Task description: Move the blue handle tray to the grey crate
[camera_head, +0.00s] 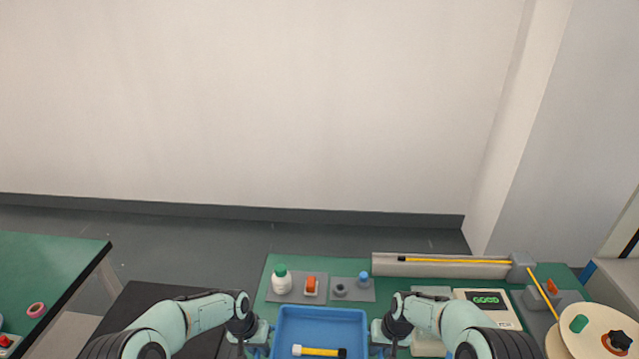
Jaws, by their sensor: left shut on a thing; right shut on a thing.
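The blue handle tray (322,317) is at the bottom middle of the head view, and its near part is cut off by the frame. A yellow and black rod with a white end (319,351) lies in it. My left gripper (262,340) is shut on the tray's left side. My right gripper (380,340) is shut on its right side. The fingertips are small and partly hidden at the tray's edges. I cannot tell whether the tray touches the green bench below. No grey crate can be made out in this view.
Behind the tray, grey mats (313,294) hold a white bottle with a green cap (281,280) and small parts. A long trough with a yellow cable (445,262) runs at the back right. A display box (488,305) and a large spool (600,330) stand right. Another green table (45,275) is left.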

